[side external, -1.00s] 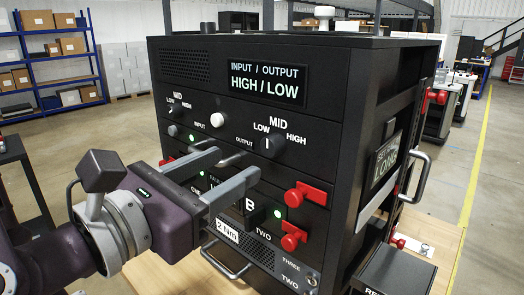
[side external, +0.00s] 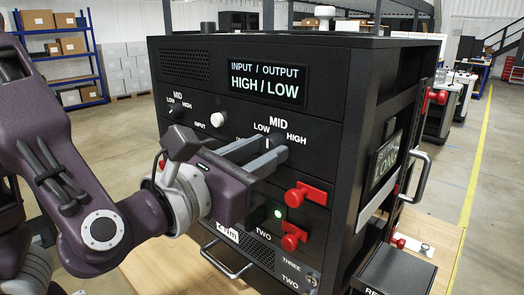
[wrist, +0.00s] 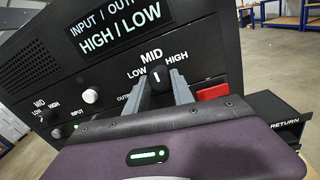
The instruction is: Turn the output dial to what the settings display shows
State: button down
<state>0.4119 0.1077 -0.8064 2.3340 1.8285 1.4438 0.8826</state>
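The settings display (side external: 268,84) reads INPUT / OUTPUT, HIGH / LOW, and it also shows in the wrist view (wrist: 120,30). The output dial (wrist: 157,77) is a black knob marked LOW, MID and HIGH. Its white pointer line stands about upright, toward MID. My gripper (side external: 275,146) is at this dial. In the wrist view its two grey fingers (wrist: 159,75) stand on either side of the knob, apart, with a small gap seeming to show. Contact is hard to tell. In the side view the fingers hide the knob's lower part.
The input dial (wrist: 48,118) and a white knob (side external: 217,119) are to the left on the same panel. Red latches (side external: 306,195) stick out below and right of the output dial. A handle (side external: 226,262) projects low on the rack front.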

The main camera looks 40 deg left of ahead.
dwell(0.3)
jog(key=n, duration=0.5)
jog(key=shift+n, duration=0.4)
jog(key=n+h, duration=0.1)
jog(key=n, duration=0.4)
jog(key=shift+r+g, duration=0.1)
jog(key=shift+g, duration=0.3)
jog(key=shift+n, duration=0.4)
jog(key=c, duration=1.1)
grip_release()
jog(key=s, duration=0.7)
jog(key=shift+d+r, duration=0.15)
jog(key=shift+r, duration=0.1)
